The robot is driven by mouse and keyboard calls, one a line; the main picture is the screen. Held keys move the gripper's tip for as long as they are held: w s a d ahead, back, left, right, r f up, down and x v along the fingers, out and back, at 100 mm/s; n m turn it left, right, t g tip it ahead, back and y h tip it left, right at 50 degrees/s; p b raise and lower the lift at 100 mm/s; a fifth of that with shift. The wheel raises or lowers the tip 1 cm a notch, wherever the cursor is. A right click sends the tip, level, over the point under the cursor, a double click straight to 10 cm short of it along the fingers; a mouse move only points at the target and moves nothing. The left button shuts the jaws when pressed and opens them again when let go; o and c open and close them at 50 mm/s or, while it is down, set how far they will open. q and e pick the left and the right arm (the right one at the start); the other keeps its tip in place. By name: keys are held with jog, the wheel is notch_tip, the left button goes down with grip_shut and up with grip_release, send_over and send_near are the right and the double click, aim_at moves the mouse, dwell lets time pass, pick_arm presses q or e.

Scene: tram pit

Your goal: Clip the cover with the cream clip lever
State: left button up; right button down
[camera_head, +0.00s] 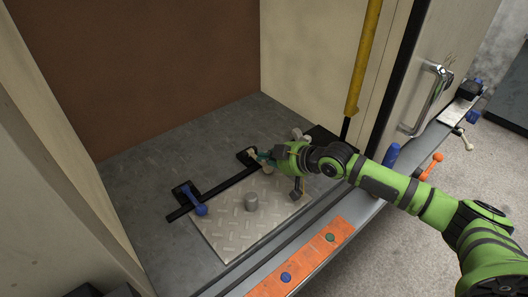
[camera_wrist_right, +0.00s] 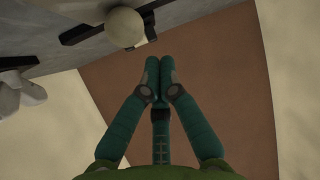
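The cover, a pale tread plate (camera_head: 222,232) with a grey knob (camera_head: 251,202), lies on the dark pit floor. At its far edge, a cream lever on a black bracket (camera_head: 245,155) shows partly, the rest hidden by my right gripper (camera_head: 262,157). In the right wrist view a cream ball knob (camera_wrist_right: 121,28) stands before a black bracket, left of and apart from my fingertips in the picture. My right gripper's teal fingers (camera_wrist_right: 160,70) meet at the tips with nothing visible between them. Whether it touches the lever cannot be told. My left gripper is out of view.
A blue lever (camera_head: 195,200) sits on a black bracket at the cover's left. A pale lever (camera_head: 297,134) stands behind my right wrist. An orange strip (camera_head: 310,255) with buttons runs along the front ledge. A yellow pole (camera_head: 364,60) and pale walls bound the pit.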

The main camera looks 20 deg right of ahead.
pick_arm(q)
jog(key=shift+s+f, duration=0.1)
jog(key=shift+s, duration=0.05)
pick_arm(e)
jog(key=shift+s+d+f, duration=0.1)
jog(key=shift+s+f, duration=0.15)
jog(key=shift+f, duration=0.4)
